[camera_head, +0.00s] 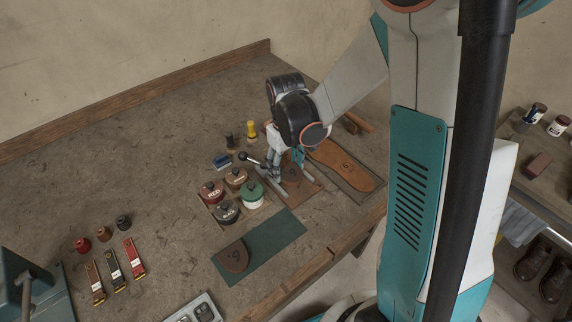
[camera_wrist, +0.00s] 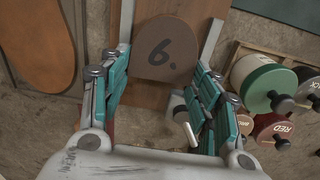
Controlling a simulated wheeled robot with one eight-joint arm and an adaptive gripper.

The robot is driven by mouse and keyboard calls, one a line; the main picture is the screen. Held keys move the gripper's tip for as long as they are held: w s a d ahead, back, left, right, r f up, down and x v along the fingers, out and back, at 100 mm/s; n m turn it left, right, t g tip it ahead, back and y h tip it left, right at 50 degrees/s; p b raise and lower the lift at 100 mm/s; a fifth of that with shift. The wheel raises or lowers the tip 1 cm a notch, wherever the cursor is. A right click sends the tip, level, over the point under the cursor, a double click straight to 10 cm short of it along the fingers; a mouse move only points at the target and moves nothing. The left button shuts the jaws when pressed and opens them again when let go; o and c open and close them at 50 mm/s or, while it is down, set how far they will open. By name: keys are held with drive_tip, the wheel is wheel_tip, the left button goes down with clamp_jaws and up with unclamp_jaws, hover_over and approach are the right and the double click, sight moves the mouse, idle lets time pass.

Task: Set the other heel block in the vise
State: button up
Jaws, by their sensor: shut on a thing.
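My gripper (camera_head: 286,163) is over the vise (camera_head: 302,191), a wooden base with pale metal bars. In the wrist view my gripper (camera_wrist: 166,66) has its teal fingers on either side of a brown heel block (camera_wrist: 163,42) marked 6, shut on it. The block also shows in the head view (camera_head: 292,174), partly hidden by my fingers. It is over the vise base, between the two pale bars (camera_wrist: 211,38); whether it rests there I cannot tell. Another brown heel block (camera_head: 234,258) with a numeral lies on the green mat (camera_head: 272,240).
Labelled pots (camera_head: 251,193) stand in a tray just left of the vise. A lever with a black knob (camera_head: 243,156) sticks out there. An orange-brown sole (camera_head: 341,163) lies right of the vise. Strips (camera_head: 115,268) and small pots lie left; bare bench remains between.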

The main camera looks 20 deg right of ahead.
drive_tip(key=shift+f+b, duration=0.45)
drive_tip(key=shift+f, duration=0.15)
drive_tip(key=o, duration=1.1)
drive_tip(key=shift+o, duration=0.2)
